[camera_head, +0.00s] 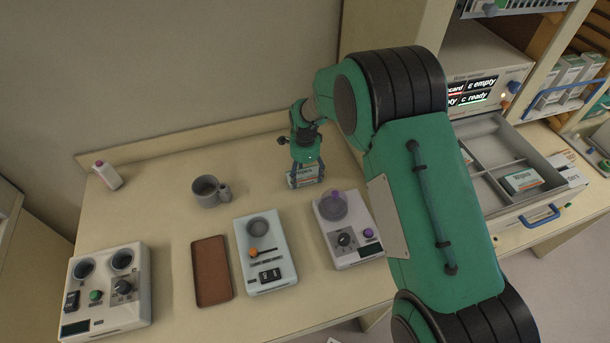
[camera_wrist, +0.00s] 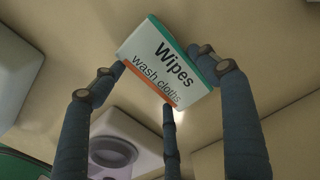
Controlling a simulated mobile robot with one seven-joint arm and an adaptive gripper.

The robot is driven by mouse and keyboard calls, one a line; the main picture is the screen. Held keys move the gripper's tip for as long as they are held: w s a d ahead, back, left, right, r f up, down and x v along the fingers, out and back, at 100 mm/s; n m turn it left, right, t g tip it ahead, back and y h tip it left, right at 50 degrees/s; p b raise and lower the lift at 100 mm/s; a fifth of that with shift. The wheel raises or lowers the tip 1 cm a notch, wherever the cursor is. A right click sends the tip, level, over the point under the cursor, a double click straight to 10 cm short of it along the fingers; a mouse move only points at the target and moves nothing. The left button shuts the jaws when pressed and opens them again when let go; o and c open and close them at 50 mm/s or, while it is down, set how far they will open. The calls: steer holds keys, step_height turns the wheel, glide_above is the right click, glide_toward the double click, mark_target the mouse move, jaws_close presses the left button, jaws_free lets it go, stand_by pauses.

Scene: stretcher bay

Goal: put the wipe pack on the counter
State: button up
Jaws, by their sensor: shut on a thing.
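The wipe pack (camera_head: 306,180) is a small white box with green and orange bands. In the wrist view the pack (camera_wrist: 160,62) shows its label "Wipes wash cloths". My gripper (camera_head: 306,168) points down over the back of the counter (camera_head: 150,215), with its fingers shut around the pack. In the wrist view my gripper (camera_wrist: 165,75) has fingers at the pack's sides and a third finger below it. The pack is at or just above the counter; I cannot tell if it touches.
At right, an open drawer (camera_head: 483,180) holds another wipes box (camera_head: 522,181).

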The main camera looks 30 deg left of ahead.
mark_target(305, 177)
steer(key=shift+f, duration=0.1)
steer(key=o, duration=1.2)
step_height(305, 177, up, 12)
steer(key=shift+r, duration=0.15)
stand_by(0.4)
